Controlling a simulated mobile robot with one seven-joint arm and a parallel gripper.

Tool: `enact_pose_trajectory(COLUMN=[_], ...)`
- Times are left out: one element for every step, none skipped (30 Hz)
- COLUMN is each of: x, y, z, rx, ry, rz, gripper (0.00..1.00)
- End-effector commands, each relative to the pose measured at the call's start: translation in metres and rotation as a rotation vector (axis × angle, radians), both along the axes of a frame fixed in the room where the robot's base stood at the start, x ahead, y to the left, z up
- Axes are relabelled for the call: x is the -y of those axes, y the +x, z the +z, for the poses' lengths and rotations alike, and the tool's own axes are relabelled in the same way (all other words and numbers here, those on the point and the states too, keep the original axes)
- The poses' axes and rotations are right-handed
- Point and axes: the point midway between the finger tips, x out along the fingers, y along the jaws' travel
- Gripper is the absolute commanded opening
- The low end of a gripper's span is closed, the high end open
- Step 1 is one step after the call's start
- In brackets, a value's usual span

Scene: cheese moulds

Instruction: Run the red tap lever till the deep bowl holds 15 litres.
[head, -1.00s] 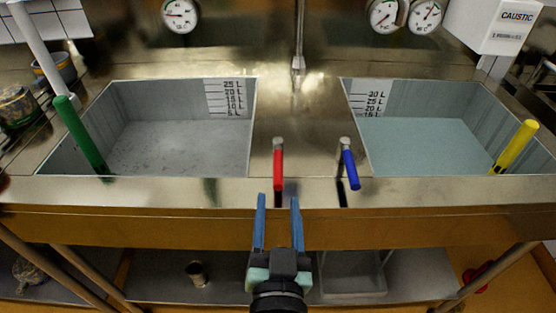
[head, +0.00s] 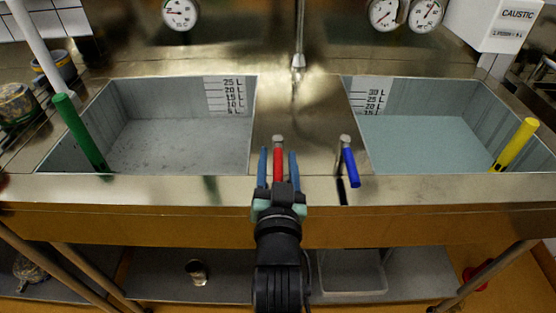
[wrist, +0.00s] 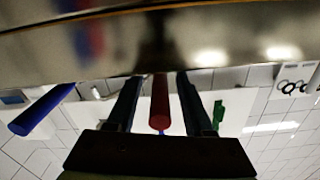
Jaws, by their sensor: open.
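The red tap lever (head: 278,163) stands at the front of the steel counter between two sunken bowls. My gripper (head: 278,168) is open, with one blue finger on each side of the lever. The wrist view also shows the red lever (wrist: 160,104) between the fingers, with no clear contact. The left bowl (head: 125,95) has a scale up to 25 L, and its grey floor shows. The right bowl (head: 420,98) has a scale up to 30 L and a flat pale blue-green surface inside. I cannot tell for sure which bowl is the deep one.
A blue lever (head: 349,166) stands close right of my gripper. A green handle (head: 80,132) and a yellow handle (head: 515,146) stand at the bowls' outer sides. A spout (head: 298,64) hangs behind the levers, with no stream visible. A caustic box (head: 510,25) is at back right.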

Motion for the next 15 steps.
enact_pose_trajectory(x=[0.0,0.0,0.0,0.0,0.0,0.0,0.0,0.0,0.0,0.0,0.0,0.0,0.0,0.0,0.0], y=[-0.0001,-0.0002,-0.0002,-0.0002,-0.0003,-0.0003,-0.0003,-0.0003,-0.0003,-0.0004,-0.0004,-0.0004,-0.0004,-0.0004,-0.0004], z=[0.0,0.0,0.0,0.0,-0.0001,0.0,-0.0001,-0.0001,-0.0001,-0.0001,-0.0001,-0.0001,-0.0001,-0.0001,-0.0001], rx=[0.0,0.0,0.0,0.0,0.0,0.0,0.0,0.0,0.0,0.0,0.0,0.0,0.0,0.0,0.0], ry=[0.0,0.0,0.0,0.0,0.0,0.0,0.0,0.0,0.0,0.0,0.0,0.0,0.0,0.0,0.0], rz=[0.0,0.0,0.0,0.0,0.0,0.0,0.0,0.0,0.0,0.0,0.0,0.0,0.0,0.0,0.0], gripper=[0.52,0.52,0.45,0.39,0.34,0.27,0.21,0.16,0.09,0.03,0.0,0.0,0.0,0.0,0.0])
